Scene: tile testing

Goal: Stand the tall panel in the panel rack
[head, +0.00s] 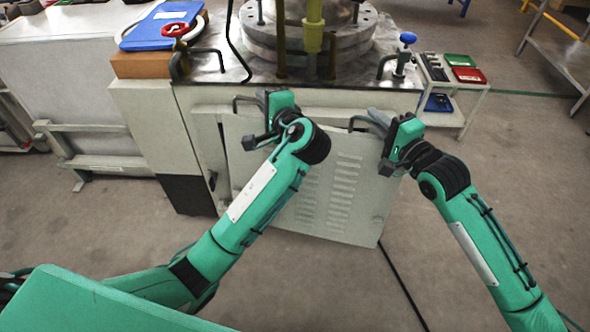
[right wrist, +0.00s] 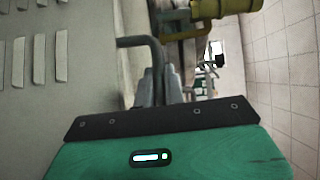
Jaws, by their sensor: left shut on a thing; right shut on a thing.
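The tall panel (head: 311,205) is a light grey sheet with rows of louvre slots and dark handles near its top edge. It hangs tilted in front of the machine. My left gripper (head: 265,106) is shut on its left handle. My right gripper (head: 377,121) is shut on its right handle (head: 358,122). In the right wrist view, the fingers (right wrist: 160,88) close on that bent handle (right wrist: 141,43), beside the slotted panel face (right wrist: 62,60). A low pale rail frame (head: 100,130) at the left may be the panel rack; I cannot be sure.
The grey machine (head: 150,125) stands behind the panel. A red valve wheel (head: 175,30) and blue tray (head: 160,25) are at its upper left. A small cart (head: 460,115) with coloured bins stands right. A dark cable crosses the floor. Floor at left front is open.

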